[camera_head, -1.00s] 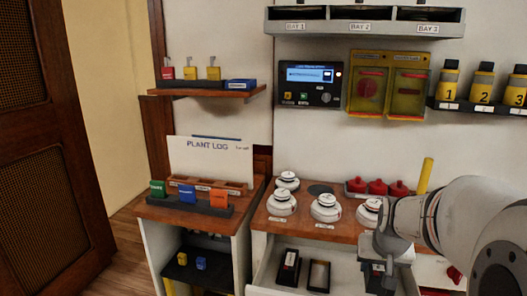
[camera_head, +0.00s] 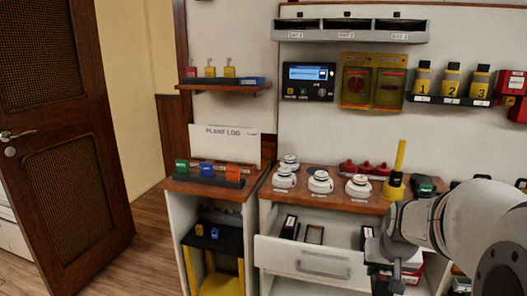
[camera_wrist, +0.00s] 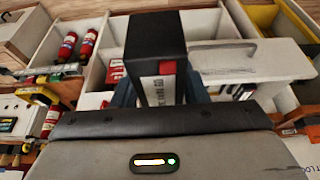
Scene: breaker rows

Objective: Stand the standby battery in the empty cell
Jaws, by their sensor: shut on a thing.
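My gripper (camera_wrist: 155,98) is shut on a black box-shaped battery (camera_wrist: 155,42) with a white label and a red patch, seen close up in the wrist view. In the head view my gripper (camera_head: 386,268) is at the lower right, to the right of the open drawer (camera_head: 310,262); the battery is hard to make out there. In the drawer a dark battery with a white label (camera_head: 289,227) stands in the left cell. The bottom of the held battery is hidden in both views.
Above the drawer, the wooden counter (camera_head: 335,196) holds several white detectors (camera_head: 320,182), red knobs (camera_head: 363,168) and a yellow post (camera_head: 399,160). A low cabinet (camera_head: 188,215) stands left of the drawer. A dark door (camera_head: 75,120) is at far left, with clear floor before it.

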